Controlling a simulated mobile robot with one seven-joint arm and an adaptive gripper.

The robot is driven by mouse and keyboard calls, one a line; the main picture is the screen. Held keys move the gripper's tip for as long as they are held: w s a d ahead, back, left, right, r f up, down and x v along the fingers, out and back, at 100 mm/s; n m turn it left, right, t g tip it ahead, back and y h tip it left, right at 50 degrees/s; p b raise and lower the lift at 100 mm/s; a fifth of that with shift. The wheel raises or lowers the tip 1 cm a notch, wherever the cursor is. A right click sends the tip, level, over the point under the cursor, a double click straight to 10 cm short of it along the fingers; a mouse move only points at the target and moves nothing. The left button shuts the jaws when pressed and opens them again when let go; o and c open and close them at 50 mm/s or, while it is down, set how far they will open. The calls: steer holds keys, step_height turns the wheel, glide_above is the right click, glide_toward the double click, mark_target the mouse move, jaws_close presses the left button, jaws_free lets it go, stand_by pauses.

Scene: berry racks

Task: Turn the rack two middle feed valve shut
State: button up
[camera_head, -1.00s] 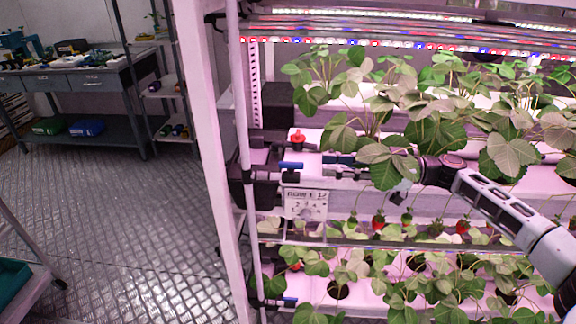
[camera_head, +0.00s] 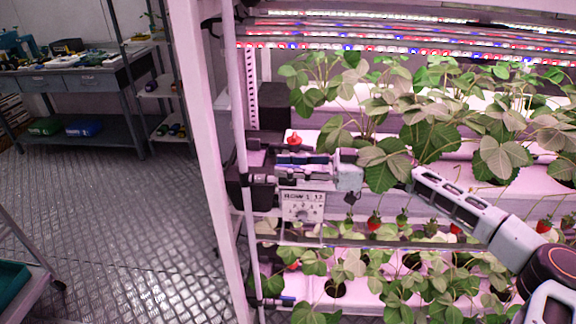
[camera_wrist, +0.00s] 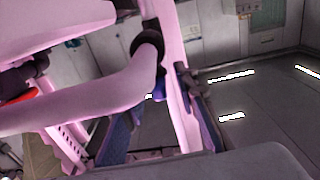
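The middle feed valve is at the left end of the rack's middle row, above a dial plate (camera_head: 303,206). Its blue handle (camera_head: 289,159) is mostly covered by my fingers in the head view, so its angle cannot be told there. My gripper (camera_head: 282,170) points left at it, one finger above the other, with a gap between them. In the wrist view my gripper (camera_wrist: 160,110) shows its two blue-padded fingers apart, with a pink post between and beyond them. A small blue part, perhaps the handle, shows near the dark pipe joint (camera_wrist: 147,47). Contact cannot be told.
A red knob (camera_head: 294,140) sits just above my fingers. Strawberry plants (camera_head: 430,135) crowd the rows right of my gripper. A lower blue valve handle (camera_head: 283,301) is below. A white rack post (camera_head: 210,190) stands left; the floor (camera_head: 110,220) beyond is clear.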

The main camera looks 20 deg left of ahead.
jaws_close()
